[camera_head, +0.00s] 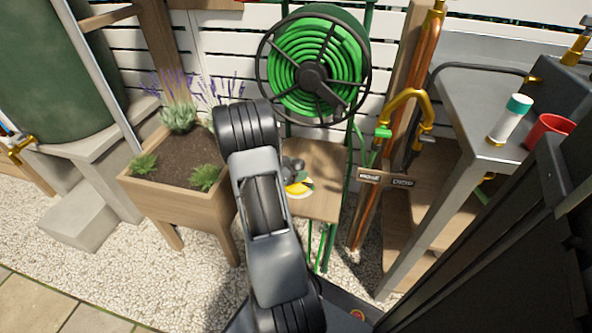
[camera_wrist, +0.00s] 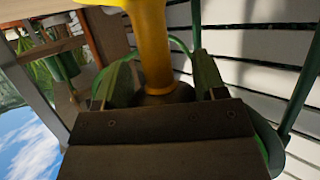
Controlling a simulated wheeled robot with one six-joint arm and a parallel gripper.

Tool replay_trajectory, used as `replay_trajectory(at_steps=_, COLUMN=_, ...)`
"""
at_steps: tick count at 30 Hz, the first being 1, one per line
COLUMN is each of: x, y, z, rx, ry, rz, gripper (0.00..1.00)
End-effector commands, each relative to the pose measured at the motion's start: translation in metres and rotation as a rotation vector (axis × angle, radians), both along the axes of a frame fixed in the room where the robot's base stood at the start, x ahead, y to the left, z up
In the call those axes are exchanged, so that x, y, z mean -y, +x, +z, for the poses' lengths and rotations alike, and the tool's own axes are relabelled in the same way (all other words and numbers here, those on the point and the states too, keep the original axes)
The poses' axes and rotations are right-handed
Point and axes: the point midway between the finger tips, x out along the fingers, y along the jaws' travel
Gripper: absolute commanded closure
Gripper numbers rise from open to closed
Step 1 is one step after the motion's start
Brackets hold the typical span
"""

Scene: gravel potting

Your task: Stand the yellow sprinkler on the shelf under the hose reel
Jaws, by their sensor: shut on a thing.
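The yellow sprinkler (camera_head: 298,188) is at the small wooden shelf (camera_head: 322,205) under the green hose reel (camera_head: 316,70). My gripper (camera_head: 292,168) is above the shelf, shut on the sprinkler, and partly hidden by my arm. In the wrist view the sprinkler's yellow body (camera_wrist: 152,45) runs up from between the two fingers of my gripper (camera_wrist: 155,85). That view looks turned over, with sky at the lower left. I cannot tell whether the sprinkler's base touches the shelf.
A wooden planter (camera_head: 180,195) with lavender and succulents stands left of the shelf. Copper pipes with a yellow-handled tap (camera_head: 405,105) rise on the right. A grey bench (camera_head: 470,110) holds a white bottle (camera_head: 512,118) and a red cup (camera_head: 549,130). Gravel lies below.

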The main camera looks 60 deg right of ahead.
Motion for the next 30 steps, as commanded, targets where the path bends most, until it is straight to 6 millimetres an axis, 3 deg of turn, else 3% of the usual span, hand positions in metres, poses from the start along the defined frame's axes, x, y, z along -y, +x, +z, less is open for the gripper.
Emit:
replay_trajectory(at_steps=2, x=0.000, y=0.000, z=-0.002, rx=0.000, ry=-0.001, rz=0.000, gripper=0.69)
replay_trajectory(at_steps=3, x=0.000, y=0.000, z=-0.001, rx=0.000, ry=0.000, rz=0.000, gripper=0.32)
replay_trajectory(at_steps=10, x=0.000, y=0.000, z=-0.001, rx=-0.001, ry=0.000, rz=0.000, gripper=0.10)
replay_trajectory(at_steps=21, x=0.000, y=0.000, z=0.005, rx=-0.001, ry=0.001, rz=-0.001, gripper=0.10)
replay_trajectory(at_steps=30, x=-0.047, y=0.026, z=0.027, rx=0.001, ry=0.000, rz=0.005, gripper=0.10)
